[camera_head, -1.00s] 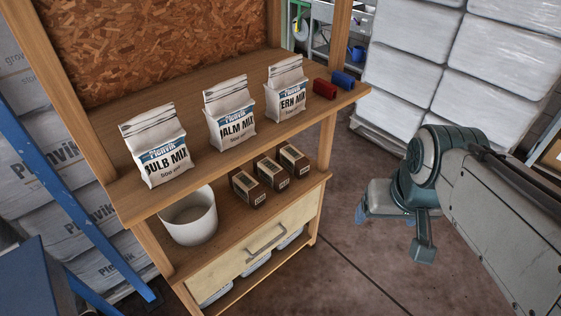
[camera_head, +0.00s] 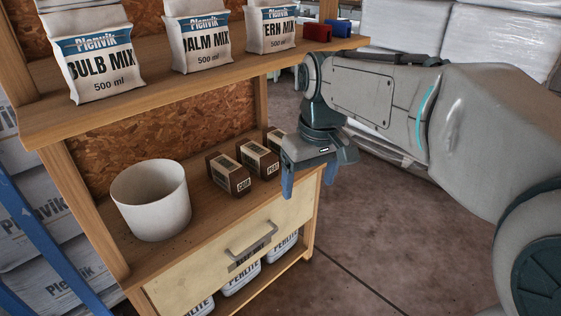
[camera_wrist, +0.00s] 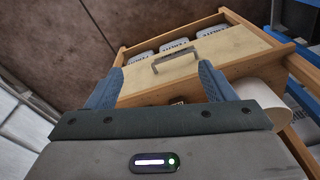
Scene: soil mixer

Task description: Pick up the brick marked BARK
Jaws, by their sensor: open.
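Three brown bricks with pale tops and white end labels sit in a row on the lower shelf in the head view. The left brick (camera_head: 229,174) seems to read COIR. The middle brick (camera_head: 259,158) has a label too small to read surely, perhaps PEAT. The right brick (camera_head: 274,138) has its label end hidden behind my gripper, so I cannot read BARK on any of them. My gripper (camera_head: 308,180) is open and empty, fingers down, at the right of the bricks by the shelf's right end. In the wrist view its fingers (camera_wrist: 160,82) stand apart.
A white pot (camera_head: 151,200) stands left of the bricks. Above, the upper shelf (camera_head: 160,75) holds white mix bags, a red roll (camera_head: 318,32) and a blue one (camera_head: 338,27). Below is a drawer (camera_head: 225,262) with a handle, also in the wrist view (camera_wrist: 200,58). Floor at right is clear.

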